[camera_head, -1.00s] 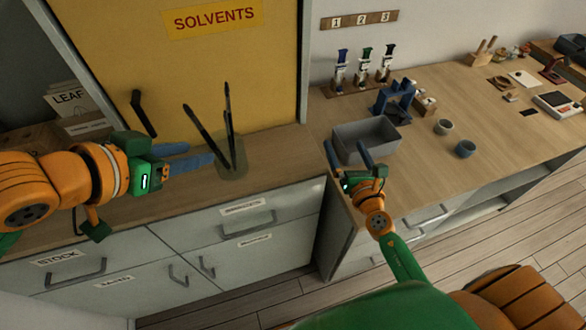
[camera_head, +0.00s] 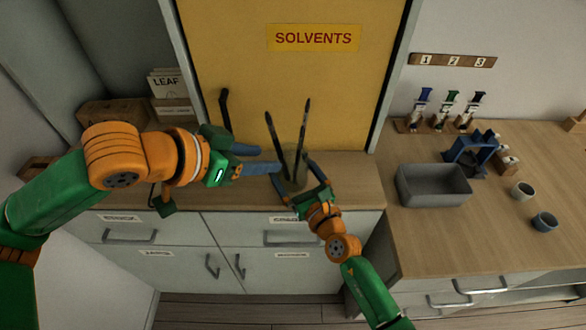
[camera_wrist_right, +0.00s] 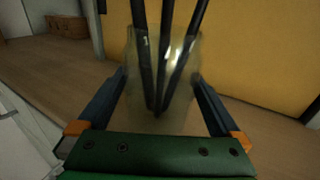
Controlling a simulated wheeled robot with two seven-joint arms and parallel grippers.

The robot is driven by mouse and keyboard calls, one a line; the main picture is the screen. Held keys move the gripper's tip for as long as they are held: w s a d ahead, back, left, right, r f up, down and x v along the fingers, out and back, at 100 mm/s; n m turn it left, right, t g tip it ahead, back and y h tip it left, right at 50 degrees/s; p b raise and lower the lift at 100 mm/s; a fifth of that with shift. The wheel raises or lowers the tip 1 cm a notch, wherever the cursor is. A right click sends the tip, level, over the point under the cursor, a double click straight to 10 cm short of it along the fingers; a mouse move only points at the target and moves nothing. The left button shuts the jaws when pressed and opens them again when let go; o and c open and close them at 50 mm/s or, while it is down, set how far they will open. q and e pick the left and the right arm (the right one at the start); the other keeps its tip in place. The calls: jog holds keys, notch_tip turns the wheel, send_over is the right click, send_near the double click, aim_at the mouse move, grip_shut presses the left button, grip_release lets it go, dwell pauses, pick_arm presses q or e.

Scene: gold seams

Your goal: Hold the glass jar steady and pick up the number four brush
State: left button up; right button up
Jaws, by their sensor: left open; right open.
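The glass jar (camera_head: 292,186) stands on the counter below the yellow door, clear and faint. Dark brushes (camera_head: 303,130) lean out of it; three handles (camera_wrist_right: 165,55) show in the right wrist view. A small pale mark on the left handle (camera_wrist_right: 144,62) is too blurred to read surely. My right gripper (camera_head: 292,168) is open, its fingers on either side of the jar; in the wrist view (camera_wrist_right: 159,75) I cannot tell whether they touch it. My left gripper (camera_head: 268,160) is open beside the jar's left, its fingers pointing at the brushes and partly hiding the jar.
The yellow door (camera_head: 330,90) with a SOLVENTS sign rises close behind the jar. A black handle (camera_head: 224,108) sticks out left of it.

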jog(key=shift+c, duration=1.1)
jog(key=c, duration=1.1)
